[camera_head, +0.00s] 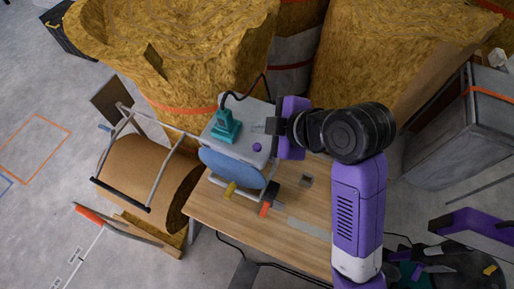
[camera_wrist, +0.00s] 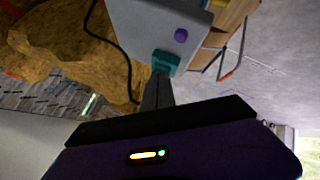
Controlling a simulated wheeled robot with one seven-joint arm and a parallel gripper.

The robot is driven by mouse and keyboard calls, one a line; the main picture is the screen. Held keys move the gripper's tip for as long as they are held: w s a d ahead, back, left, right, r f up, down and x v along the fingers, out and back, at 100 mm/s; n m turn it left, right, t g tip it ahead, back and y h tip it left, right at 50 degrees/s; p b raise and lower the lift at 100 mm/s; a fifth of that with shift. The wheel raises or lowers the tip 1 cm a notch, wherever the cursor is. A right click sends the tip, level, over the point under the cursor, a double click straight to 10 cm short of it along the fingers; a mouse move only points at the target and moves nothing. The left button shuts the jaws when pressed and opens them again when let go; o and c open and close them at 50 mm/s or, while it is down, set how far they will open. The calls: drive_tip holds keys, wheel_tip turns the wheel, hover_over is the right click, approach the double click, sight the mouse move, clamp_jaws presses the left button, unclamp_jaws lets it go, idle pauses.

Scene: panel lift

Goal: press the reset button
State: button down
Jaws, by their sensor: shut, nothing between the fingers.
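A grey box (camera_head: 250,150) with a blue rounded front stands on the wooden table. On its top are a small round purple button (camera_head: 257,147) and a stepped teal part (camera_head: 226,125). Which of these is the reset button is not labelled. My gripper (camera_head: 254,126) is shut and empty over the box top, right of the teal part and just behind the purple button. In the wrist view the shut fingers (camera_wrist: 159,82) point at the teal part (camera_wrist: 165,62), and the purple button (camera_wrist: 181,35) lies beyond, slightly right. Whether the fingertips touch anything cannot be told.
The wooden table (camera_head: 215,206) also bears a yellow piece (camera_head: 230,190), an orange-red piece (camera_head: 265,208) and a small grey block (camera_head: 306,180). A black cable (camera_head: 246,98) arches behind the teal part. Large yellow insulation rolls (camera_head: 180,50) stand behind. A brown roll (camera_head: 150,172) is at left.

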sight(260, 149)
drive_tip(key=shift+f+b, duration=1.65)
drive_tip(key=shift+f, duration=1.1)
drive_tip(key=shift+f, duration=0.4)
drive_tip(key=shift+f+b, duration=0.45)
drive_tip(key=shift+f, duration=0.05)
idle(0.4)
idle(0.4)
drive_tip(key=shift+r+p, duration=0.95)
wheel_tip(260, 149, up, 5)
drive_tip(key=p, duration=0.4)
